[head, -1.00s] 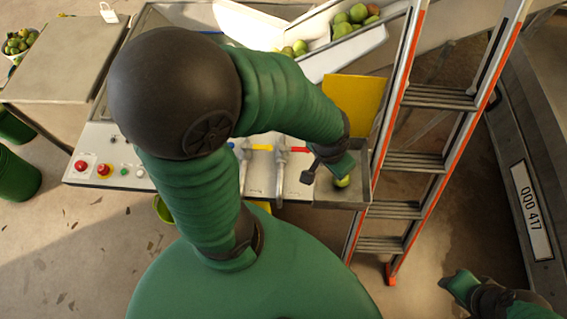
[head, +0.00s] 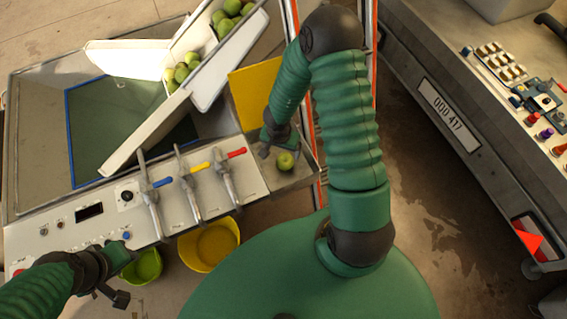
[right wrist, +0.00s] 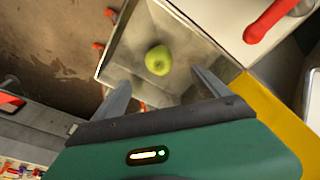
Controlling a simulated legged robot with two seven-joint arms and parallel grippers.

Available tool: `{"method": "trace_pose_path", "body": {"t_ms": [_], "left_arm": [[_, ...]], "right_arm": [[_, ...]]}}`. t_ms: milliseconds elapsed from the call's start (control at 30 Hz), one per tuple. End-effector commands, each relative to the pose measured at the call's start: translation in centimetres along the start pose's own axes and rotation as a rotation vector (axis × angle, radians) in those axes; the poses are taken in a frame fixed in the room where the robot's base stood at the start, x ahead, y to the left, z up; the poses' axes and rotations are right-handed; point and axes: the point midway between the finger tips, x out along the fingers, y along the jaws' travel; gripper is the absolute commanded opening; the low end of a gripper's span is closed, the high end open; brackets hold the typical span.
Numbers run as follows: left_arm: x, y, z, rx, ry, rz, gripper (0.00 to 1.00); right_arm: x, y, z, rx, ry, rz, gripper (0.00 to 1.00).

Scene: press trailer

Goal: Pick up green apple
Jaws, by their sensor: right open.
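The green apple (head: 286,161) sits in a shallow metal tray (head: 301,178) at the right end of the press panel. In the right wrist view the apple (right wrist: 158,60) lies on the tray floor, beyond and between the two spread fingertips. My right gripper (head: 279,151) is open and empty, just above and beside the apple. In the right wrist view the right gripper (right wrist: 161,80) shows a clear gap to the apple. My left gripper (head: 121,282) is at the lower left, away from the apple; its jaw opening is unclear.
Lever valves (head: 187,180) stand left of the tray, and a yellow plate (head: 256,95) rises behind it. A chute (head: 230,55) holds several green fruits. Yellow (head: 212,243) and green (head: 147,267) buckets stand below. A ladder and a trailer (head: 450,110) are at the right.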

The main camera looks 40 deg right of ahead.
Motion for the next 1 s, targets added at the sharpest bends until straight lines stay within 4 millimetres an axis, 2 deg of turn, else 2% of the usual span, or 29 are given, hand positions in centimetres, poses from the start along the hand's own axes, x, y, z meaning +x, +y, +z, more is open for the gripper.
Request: {"method": "trace_pose_path", "body": {"t_ms": [33, 100, 200, 300, 533, 733, 967, 1000], "left_arm": [[1.6, 0.0, 0.4, 0.0, 0.0, 0.0, 0.36], [2.6, 0.0, 0.6, 0.0, -0.001, 0.0, 0.36], [3.9, 0.0, 0.9, 0.001, -0.001, 0.0, 0.36], [4.8, 0.0, 1.1, 0.001, 0.0, 0.0, 0.36], [6.0, 0.0, 1.4, 0.001, 0.0, 0.0, 0.36], [8.5, 0.0, 2.0, 0.0, -0.001, 0.0, 0.36], [8.3, 0.0, 2.0, 0.0, 0.0, 0.0, 0.36], [8.3, 0.0, 2.0, 0.0, 0.0, 0.0, 0.36]], "right_arm": [[2.4, 0.1, 0.1, -0.001, -0.002, 0.003, 0.85], [4.3, 0.1, 0.1, 0.0, -0.002, 0.002, 0.85], [7.0, 0.1, 0.0, -0.001, -0.002, 0.002, 0.85], [8.8, 0.1, -0.1, -0.001, -0.003, 0.0, 0.85], [10.6, 0.2, 0.0, -0.001, 0.0, -0.001, 0.85], [14.3, 0.5, 0.0, -0.003, 0.001, 0.001, 0.85], [14.5, 0.6, -0.2, -0.001, 0.0, -0.001, 0.85], [14.5, 0.6, -0.2, -0.001, 0.0, -0.001, 0.83]]}}
